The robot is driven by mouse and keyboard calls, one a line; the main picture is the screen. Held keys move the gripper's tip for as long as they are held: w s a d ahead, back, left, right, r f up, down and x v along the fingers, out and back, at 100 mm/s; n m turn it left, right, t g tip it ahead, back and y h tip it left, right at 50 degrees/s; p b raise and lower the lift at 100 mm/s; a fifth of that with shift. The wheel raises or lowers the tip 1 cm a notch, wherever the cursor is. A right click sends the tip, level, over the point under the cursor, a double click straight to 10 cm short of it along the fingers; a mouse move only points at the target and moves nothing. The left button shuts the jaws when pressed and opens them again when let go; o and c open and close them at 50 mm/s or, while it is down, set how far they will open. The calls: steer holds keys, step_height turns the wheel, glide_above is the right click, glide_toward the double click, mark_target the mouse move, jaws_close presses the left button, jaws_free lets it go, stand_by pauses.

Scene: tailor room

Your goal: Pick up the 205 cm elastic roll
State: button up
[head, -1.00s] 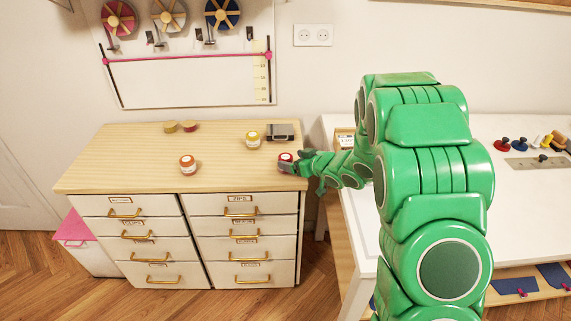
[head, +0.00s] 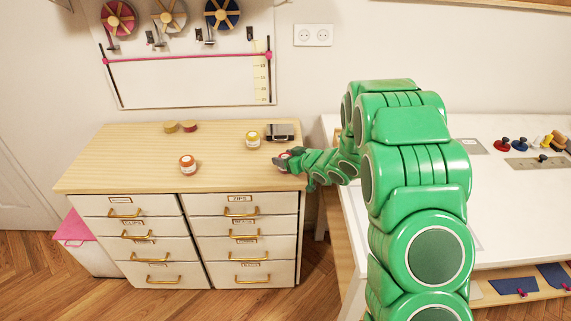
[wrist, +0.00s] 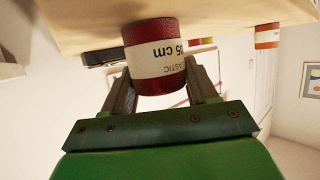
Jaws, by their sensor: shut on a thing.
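A dark red roll with a cream label sits between the fingers of my gripper (wrist: 160,80) in the wrist view. The label on this elastic roll (wrist: 152,62) shows part of the word "ELASTIC" and a number ending in "5 cm"; its first digit is out of sight. My gripper is shut on it, one finger on each side. In the head view my gripper (head: 287,160) is at the right front part of the wooden cabinet top (head: 225,170), and the roll is mostly hidden there. I cannot tell whether the roll is clear of the surface.
An orange roll (head: 188,164) stands left on the cabinet top. A yellow roll (head: 253,138) and a dark box-like item (head: 280,132) are behind my gripper. Two low rolls (head: 180,127) lie at the back. A white table (head: 350,240) stands right.

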mark_target(285, 157)
steer(key=shift+c, duration=0.8)
steer(key=shift+r, duration=0.65)
step_height(285, 157, up, 2)
steer(key=shift+r, duration=0.1)
steer(key=s+d+r, duration=0.2)
steer(key=s+r, duration=0.7)
steer(key=s, duration=0.5)
steer(key=shift+r, duration=0.25)
